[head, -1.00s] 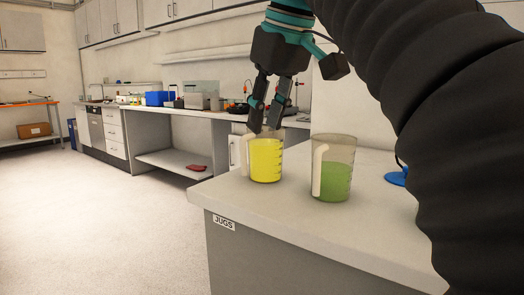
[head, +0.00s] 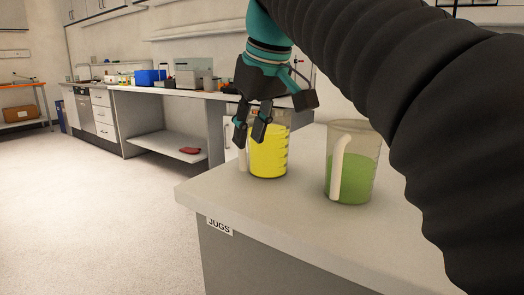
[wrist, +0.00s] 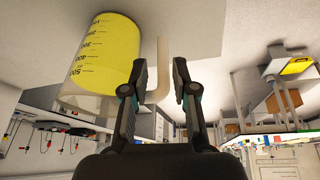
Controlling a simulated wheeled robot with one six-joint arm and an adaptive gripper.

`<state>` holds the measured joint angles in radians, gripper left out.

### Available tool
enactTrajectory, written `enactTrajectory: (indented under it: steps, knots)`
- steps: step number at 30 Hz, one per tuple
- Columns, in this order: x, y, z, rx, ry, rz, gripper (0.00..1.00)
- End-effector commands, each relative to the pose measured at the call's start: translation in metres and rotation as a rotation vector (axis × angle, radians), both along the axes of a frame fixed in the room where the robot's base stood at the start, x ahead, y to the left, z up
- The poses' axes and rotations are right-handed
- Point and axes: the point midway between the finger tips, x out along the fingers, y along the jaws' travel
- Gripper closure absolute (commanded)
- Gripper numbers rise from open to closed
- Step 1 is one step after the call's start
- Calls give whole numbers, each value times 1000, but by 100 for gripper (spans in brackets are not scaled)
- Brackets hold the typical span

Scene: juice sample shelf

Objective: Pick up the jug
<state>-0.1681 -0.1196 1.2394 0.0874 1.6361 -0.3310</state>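A clear jug with yellow juice (head: 268,155) stands upright on the counter (head: 300,210), its pale handle (head: 243,160) on the left. In the wrist view the yellow jug (wrist: 105,50) shows upside down at upper left, with its handle (wrist: 161,70) between my fingers. My gripper (head: 250,134) is tilted down at the yellow jug's handle side; it is open in the wrist view (wrist: 160,75), with gaps beside the handle. A second jug with green juice (head: 358,175) stands to the right, its handle on its left side.
The counter front carries a "JUGS" label (head: 220,226). A long bench (head: 150,95) with a blue box (head: 150,77) and other items runs along the back wall. Open floor (head: 90,220) lies to the left. The green jug is close beside the yellow one.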

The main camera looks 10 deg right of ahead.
Motion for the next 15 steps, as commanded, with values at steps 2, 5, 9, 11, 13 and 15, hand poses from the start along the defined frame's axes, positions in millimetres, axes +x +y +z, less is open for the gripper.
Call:
enactTrajectory:
  steps: [2, 5, 9, 11, 13, 15]
  knots:
    - [1, 1, -4, 0, -1, 1, 72]
    - [3, 3, -9, 0, 0, 2, 72]
    - [10, 8, -26, 0, 2, 3, 72]
    - [13, 11, -34, 0, 2, 3, 72]
    - [16, 12, -42, 0, 1, 1, 72]
    - [18, 13, -47, 0, 0, 1, 72]
